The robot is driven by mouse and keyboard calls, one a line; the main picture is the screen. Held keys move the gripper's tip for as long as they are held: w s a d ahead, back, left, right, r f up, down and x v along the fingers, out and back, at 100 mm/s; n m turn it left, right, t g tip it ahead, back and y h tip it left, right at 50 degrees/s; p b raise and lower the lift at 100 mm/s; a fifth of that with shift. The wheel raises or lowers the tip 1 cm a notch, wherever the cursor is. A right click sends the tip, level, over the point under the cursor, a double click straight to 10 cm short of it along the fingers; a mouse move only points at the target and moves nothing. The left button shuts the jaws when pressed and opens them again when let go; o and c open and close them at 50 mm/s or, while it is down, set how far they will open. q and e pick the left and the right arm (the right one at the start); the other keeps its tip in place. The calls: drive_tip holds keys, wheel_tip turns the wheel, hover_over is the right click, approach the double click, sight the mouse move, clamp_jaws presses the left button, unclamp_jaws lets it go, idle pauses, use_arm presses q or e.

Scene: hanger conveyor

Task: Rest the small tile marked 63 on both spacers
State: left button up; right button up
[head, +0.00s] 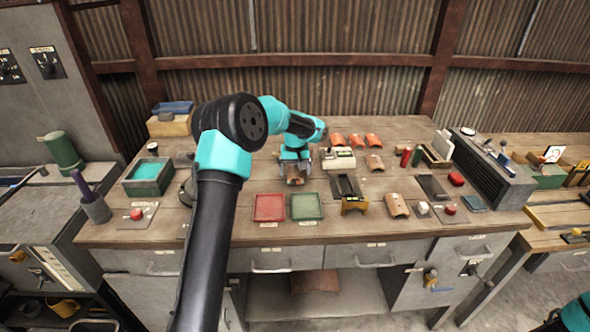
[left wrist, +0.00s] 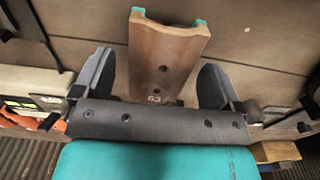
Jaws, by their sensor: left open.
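The small tile marked 63 (left wrist: 165,60) is brown and trough-shaped, with its number at the near end and two dark holes. In the left wrist view it lies between the fingers of my left gripper (head: 295,174), which is open, with a gap on each side. In the head view its end shows just below the gripper (head: 295,181), over the bench. Two small teal patches show at its far corners; I cannot tell whether these are spacers. I cannot make out the spacers elsewhere. My right gripper is out of view; only a teal part of an arm shows at bottom right.
A red tray (head: 269,208) and a green tray (head: 307,206) sit in front on the bench (head: 230,231). A yellow stand (head: 355,204) and several other orange tiles (head: 396,205) lie to the right. A teal-lined box (head: 148,176) stands at left.

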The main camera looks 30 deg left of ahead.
use_arm(q)
wheel_tip(320, 180, up, 17)
drive_tip(key=shift+r, duration=0.2)
idle(0.5)
idle(0.7)
